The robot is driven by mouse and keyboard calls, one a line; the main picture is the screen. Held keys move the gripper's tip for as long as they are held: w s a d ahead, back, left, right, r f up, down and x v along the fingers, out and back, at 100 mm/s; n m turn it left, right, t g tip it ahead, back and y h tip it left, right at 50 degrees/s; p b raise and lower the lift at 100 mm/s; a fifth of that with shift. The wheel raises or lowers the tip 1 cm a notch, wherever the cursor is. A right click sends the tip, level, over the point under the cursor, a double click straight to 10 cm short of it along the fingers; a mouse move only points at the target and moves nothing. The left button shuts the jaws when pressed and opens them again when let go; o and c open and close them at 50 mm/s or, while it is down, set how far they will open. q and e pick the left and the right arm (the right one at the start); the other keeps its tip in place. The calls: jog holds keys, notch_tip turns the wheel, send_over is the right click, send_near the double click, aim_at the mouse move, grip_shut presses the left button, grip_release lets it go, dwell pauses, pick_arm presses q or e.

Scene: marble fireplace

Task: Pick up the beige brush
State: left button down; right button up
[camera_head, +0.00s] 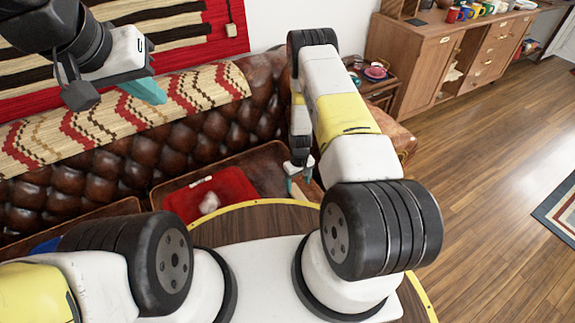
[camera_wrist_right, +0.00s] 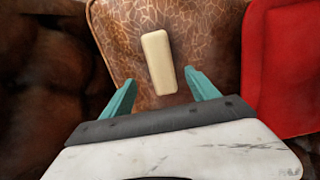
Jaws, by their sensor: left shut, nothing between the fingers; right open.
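The beige brush (camera_wrist_right: 158,62) is a small pale block lying on the brown leather seat in the right wrist view. It is tilted slightly from upright in that picture. My right gripper (camera_wrist_right: 161,83) is open, with its teal fingers apart and the brush's near end between and just beyond their tips in the picture. I cannot tell the height above the seat. In the head view my right gripper (camera_head: 300,186) points down over the sofa seat, and I cannot make out the brush there. My left gripper (camera_head: 150,92) is shut and empty, raised at the upper left.
A red tray-like item (camera_wrist_right: 283,70) lies close to the right of the brush; the head view shows it too (camera_head: 240,187), with a whitish thing on it. The sofa's tufted backrest (camera_head: 190,140) rises behind the seat. A wooden cabinet (camera_head: 430,55) stands at the right.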

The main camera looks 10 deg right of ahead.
aim_at(297, 193)
notch_tip(297, 193, down, 8)
jog(key=shift+s+a+r, duration=0.1)
jog(key=shift+s, duration=0.05)
grip_shut()
dwell(0.5)
jog(key=shift+r, duration=0.5)
jog(key=r, duration=0.1)
jog(key=s+r, duration=0.1)
jog(key=shift+a+r, duration=0.1)
jog(key=shift+r, duration=0.2)
jog(key=s+a+r, duration=0.1)
jog(key=s+a, duration=0.2)
jog(key=s, duration=1.1)
jog(key=shift+s+a+r, duration=0.2)
jog(key=shift+s+a, duration=0.05)
jog(key=shift+a, duration=0.05)
